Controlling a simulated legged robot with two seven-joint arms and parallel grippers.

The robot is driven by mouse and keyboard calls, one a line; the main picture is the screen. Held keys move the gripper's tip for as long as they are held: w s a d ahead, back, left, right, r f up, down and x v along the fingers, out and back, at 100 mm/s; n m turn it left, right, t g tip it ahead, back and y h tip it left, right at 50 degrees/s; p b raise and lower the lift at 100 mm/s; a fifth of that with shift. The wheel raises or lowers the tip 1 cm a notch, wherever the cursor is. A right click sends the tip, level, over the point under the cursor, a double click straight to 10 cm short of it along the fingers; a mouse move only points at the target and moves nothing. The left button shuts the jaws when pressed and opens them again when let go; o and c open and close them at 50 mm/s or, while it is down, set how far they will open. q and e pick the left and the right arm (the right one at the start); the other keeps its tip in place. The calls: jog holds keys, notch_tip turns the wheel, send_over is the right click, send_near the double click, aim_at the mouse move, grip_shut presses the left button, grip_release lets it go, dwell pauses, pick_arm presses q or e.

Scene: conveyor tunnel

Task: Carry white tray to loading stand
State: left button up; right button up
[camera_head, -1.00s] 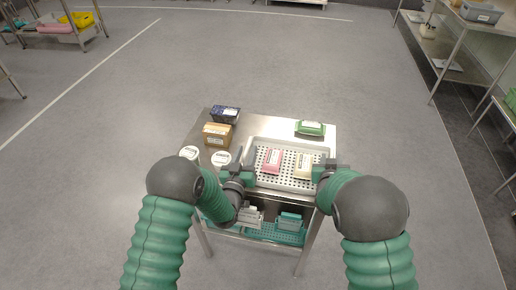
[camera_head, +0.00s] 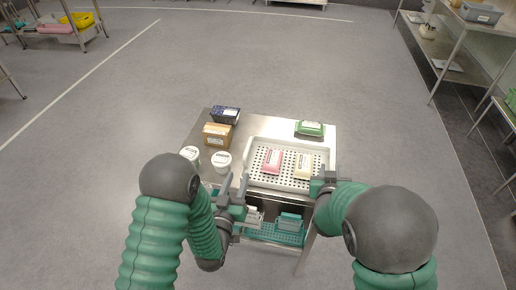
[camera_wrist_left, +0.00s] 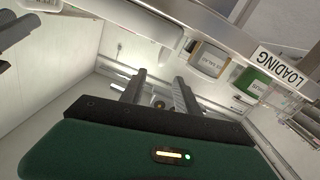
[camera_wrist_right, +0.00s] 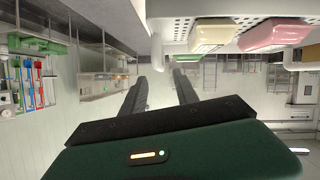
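The white tray (camera_head: 250,181) with a perforated floor lies flat on the top of the steel stand (camera_head: 262,126). A pink pack (camera_head: 272,160) and a cream pack (camera_head: 304,166) lie in it. In the left wrist view a "LOADING" label (camera_wrist_left: 281,67) shows on the stand's edge. My left gripper (camera_head: 234,188) is open and empty, off the tray's near left corner. My right gripper (camera_head: 324,180) is at the tray's near right corner in the head view.
On the stand top are two white tubs (camera_head: 221,161) (camera_head: 190,154), a brown box (camera_head: 217,135), a dark blue box (camera_head: 226,114) and a green pack (camera_head: 310,128). A lower shelf holds a teal basket (camera_head: 273,235). Floor around the stand is clear; shelving stands at right.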

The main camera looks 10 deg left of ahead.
jog(key=v, duration=0.4)
jog(key=shift+s, duration=0.15)
